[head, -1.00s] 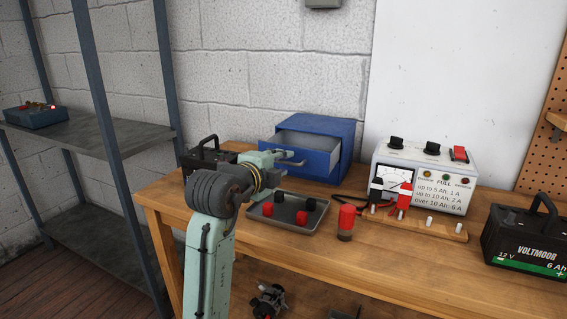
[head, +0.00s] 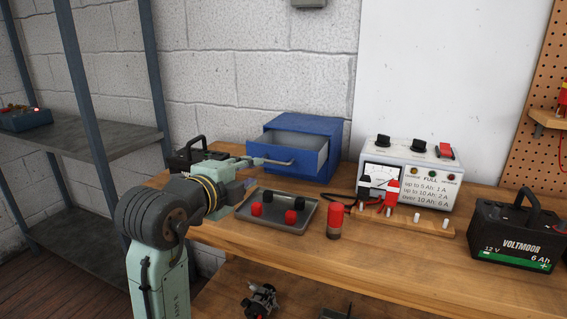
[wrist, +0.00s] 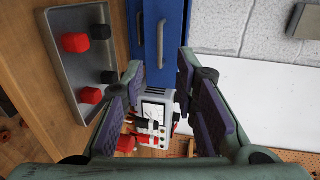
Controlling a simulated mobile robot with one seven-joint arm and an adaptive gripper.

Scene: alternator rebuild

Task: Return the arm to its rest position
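My arm is bent above the left part of the wooden workbench (head: 390,253). My gripper (wrist: 165,95) is open in the wrist view, with its purple-padded fingers wide apart and nothing held between them. In the head view the gripper (head: 240,190) is partly hidden by my own wrist, near the tray's left edge.
A blue drawer unit (head: 325,130) stands at the back with its drawer pulled open. A grey tray (head: 281,224) holds red and black caps. A red-topped cylinder (head: 334,220), a charger (head: 419,178) with clips, and two black batteries (head: 515,235) (head: 190,158) are on the bench.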

